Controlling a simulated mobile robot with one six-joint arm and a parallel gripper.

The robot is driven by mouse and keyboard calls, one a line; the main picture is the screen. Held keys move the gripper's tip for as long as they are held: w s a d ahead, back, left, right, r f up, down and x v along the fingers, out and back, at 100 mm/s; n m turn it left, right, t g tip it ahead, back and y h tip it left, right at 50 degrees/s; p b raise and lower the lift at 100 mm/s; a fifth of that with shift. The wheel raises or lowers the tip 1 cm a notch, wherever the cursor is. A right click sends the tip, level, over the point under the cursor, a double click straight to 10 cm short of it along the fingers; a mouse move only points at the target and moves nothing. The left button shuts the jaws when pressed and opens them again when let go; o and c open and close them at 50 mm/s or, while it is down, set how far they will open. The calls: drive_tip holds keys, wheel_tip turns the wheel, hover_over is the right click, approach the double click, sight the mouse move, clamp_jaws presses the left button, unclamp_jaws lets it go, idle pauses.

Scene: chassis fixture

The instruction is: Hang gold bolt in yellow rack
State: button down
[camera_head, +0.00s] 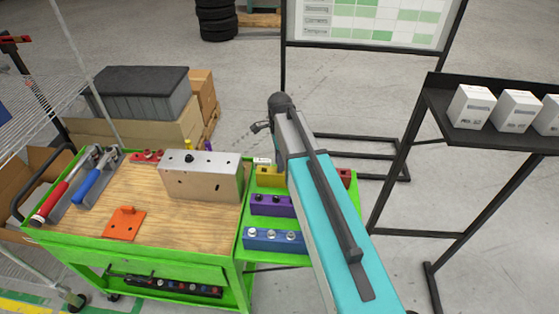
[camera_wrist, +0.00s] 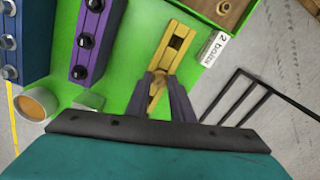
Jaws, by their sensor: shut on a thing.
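The yellow rack (camera_wrist: 172,62) lies on the green surface in the wrist view, with a dark square opening in its top. In the head view part of the yellow rack (camera_head: 268,178) shows just left of my arm. My gripper (camera_wrist: 160,78) is over the near end of the rack, its two dark fingers closed in on a small gold piece, apparently the gold bolt (camera_wrist: 155,97). The bolt's outline blends with the yellow rack, so I cannot tell whether it touches the rack. My arm hides the fingertips in the head view.
A purple rack (camera_head: 272,205) and a blue rack (camera_head: 274,239) with bolts stand beside the yellow one. A "2 bolts" label (camera_wrist: 215,48) is beside the yellow rack. A metal chassis box (camera_head: 200,176) sits on the wooden cart top to the left.

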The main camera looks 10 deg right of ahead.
drive_tip(key=shift+f+b, duration=0.35)
drive_tip(key=shift+f, duration=0.5)
drive_tip(key=c, duration=1.5)
unclamp_jaws()
drive_tip(key=shift+o, duration=0.2)
drive_tip(key=shift+r+p, duration=2.55)
drive_tip(key=shift+r, duration=1.95)
